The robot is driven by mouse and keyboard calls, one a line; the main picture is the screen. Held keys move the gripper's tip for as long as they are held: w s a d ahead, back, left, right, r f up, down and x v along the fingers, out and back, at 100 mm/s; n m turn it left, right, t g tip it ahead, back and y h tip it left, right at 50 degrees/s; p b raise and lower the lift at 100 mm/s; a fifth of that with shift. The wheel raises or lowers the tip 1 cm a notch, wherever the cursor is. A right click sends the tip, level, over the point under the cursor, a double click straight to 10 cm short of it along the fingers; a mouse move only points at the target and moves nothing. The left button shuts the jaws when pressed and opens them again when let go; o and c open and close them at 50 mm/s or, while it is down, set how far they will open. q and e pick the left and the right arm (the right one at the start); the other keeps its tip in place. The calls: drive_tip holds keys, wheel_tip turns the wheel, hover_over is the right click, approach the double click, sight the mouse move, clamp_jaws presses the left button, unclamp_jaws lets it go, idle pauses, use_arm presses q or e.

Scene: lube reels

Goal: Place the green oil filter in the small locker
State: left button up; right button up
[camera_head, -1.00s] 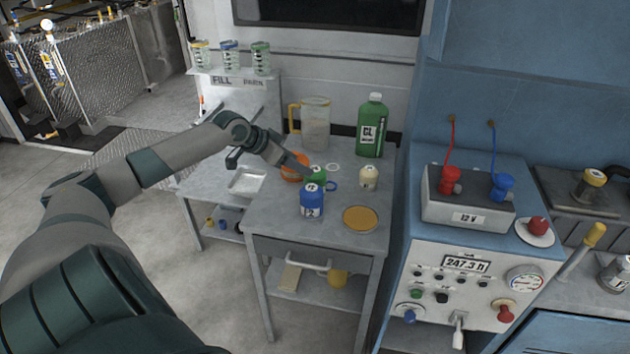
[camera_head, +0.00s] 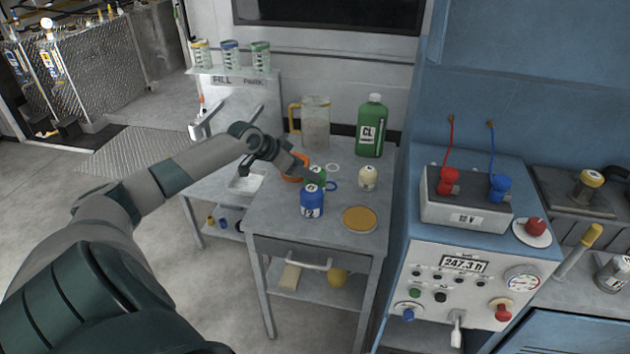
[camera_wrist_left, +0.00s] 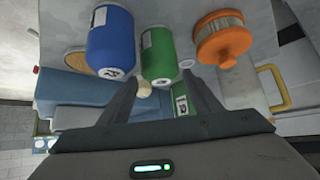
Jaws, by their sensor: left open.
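The green oil filter (camera_head: 320,173) stands on the grey work table, behind the blue filter (camera_head: 312,201), partly hidden by my gripper. In the left wrist view the green filter (camera_wrist_left: 157,55) shows beyond the fingertips, between the blue filter (camera_wrist_left: 111,42) and an orange one (camera_wrist_left: 222,40). My left gripper (camera_head: 308,174) is open beside the green filter; in the wrist view its fingers (camera_wrist_left: 165,82) are spread, with the green filter ahead of the gap. I cannot tell whether they touch it. I cannot identify the small locker. My right gripper is out of view.
A blue machine with a control panel (camera_head: 462,285) is close on the right. A shelf with several jars (camera_head: 231,58) is behind.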

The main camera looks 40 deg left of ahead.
use_arm(q)
drive_tip(key=shift+p+x, duration=0.35)
drive_tip(key=shift+x, duration=0.75)
drive_tip(key=shift+w+f, duration=0.25)
drive_tip(key=shift+w, duration=0.05)
drive_tip(key=shift+w+d+f, duration=0.1)
drive_tip(key=shift+w+f, duration=0.05)
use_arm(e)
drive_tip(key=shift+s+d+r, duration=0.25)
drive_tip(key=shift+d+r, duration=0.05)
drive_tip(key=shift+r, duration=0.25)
use_arm(q)
drive_tip(key=shift+c, duration=0.6)
drive_tip(key=c, duration=0.9)
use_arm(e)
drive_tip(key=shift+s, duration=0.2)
